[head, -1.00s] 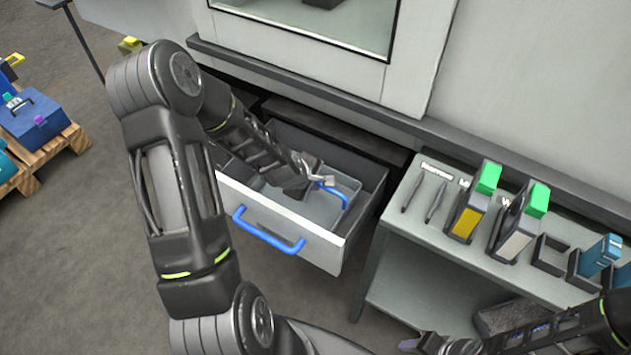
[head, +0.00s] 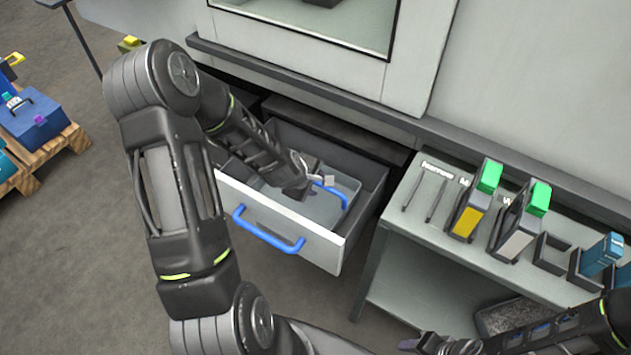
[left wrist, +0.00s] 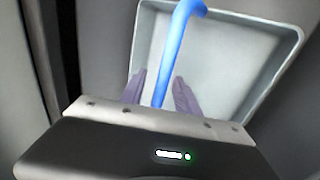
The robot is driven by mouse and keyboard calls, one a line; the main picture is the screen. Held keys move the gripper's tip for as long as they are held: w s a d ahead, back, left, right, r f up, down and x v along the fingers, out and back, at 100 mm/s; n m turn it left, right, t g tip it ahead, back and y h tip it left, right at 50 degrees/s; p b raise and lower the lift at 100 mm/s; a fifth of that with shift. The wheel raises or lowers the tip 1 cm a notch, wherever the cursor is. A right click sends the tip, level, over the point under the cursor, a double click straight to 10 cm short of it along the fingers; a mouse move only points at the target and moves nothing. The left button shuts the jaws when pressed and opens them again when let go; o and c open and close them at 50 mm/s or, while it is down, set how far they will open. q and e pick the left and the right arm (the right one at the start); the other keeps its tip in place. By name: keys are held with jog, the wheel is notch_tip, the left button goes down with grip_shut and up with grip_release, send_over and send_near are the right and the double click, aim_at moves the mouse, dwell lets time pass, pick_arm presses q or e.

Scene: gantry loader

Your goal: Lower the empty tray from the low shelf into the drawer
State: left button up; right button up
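The empty grey tray (head: 318,207) sits inside the pulled-out drawer (head: 365,205), within its walls. In the left wrist view the tray (left wrist: 235,75) shows a bare floor, with its blue handle (left wrist: 173,50) arching over it. My left gripper (head: 316,180) is down in the drawer at the tray's handle (head: 343,194). Its fingers (left wrist: 160,95) stand apart on either side of the handle, with gaps showing. My forearm hides the tray's left part. My right gripper (head: 425,344) is at the bottom edge of the head view, near the bench; its fingers are unclear.
The drawer front has a blue handle (head: 268,232). To the right, a bench (head: 410,240) holds slim tools, green-topped holders (head: 470,215) and a blue block (head: 603,254). A speckled grey item (head: 508,316) lies on its lower shelf. Pallets with boxes stand far left.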

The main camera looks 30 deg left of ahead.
pick_arm(q)
jog(key=v, duration=0.7)
jog(key=shift+r, duration=0.25)
jog(key=shift+s, duration=0.1)
notch_tip(320, 180, up, 7)
jog(key=p, duration=0.6)
